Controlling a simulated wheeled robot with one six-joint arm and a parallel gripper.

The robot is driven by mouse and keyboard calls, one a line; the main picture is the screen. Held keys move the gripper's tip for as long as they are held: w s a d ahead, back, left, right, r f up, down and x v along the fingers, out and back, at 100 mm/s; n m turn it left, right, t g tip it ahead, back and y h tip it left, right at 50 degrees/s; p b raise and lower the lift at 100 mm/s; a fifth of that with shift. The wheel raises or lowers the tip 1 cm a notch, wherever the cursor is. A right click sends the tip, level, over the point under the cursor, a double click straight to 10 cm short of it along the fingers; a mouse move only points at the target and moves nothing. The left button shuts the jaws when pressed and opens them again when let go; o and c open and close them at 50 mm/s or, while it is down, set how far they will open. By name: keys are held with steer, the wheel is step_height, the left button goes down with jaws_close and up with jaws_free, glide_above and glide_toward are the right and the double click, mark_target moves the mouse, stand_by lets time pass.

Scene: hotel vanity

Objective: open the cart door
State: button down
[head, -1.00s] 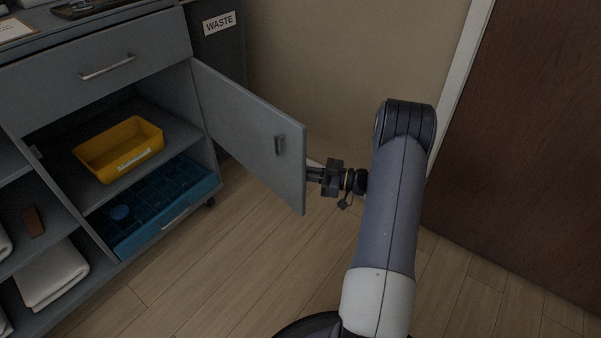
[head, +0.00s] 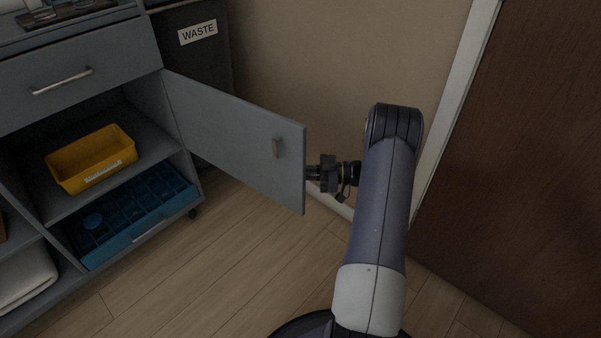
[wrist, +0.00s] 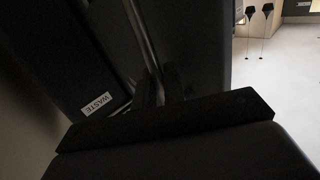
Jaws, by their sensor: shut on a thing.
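The grey cart door (head: 235,140) stands swung well out from the cart (head: 80,60), hinged at the right side of the open compartment. The exact grip is hard to make out there.
A yellow bin (head: 92,160) and a blue divided tray (head: 135,215) sit in the compartment. A dark waste bin (head: 205,70) stands behind the door. A beige wall (head: 340,60) and brown door (head: 510,150) are to the right. The wooden floor (head: 220,270) in front is clear.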

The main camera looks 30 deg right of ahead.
steer(key=shift+w+r, duration=0.1)
steer(key=shift+w, duration=0.05)
steer(key=c, duration=1.9)
jaws_free()
steer(key=shift+a, duration=0.15)
steer(key=p+v, duration=0.2)
steer(key=v, duration=0.8)
steer(key=shift+d, duration=0.4)
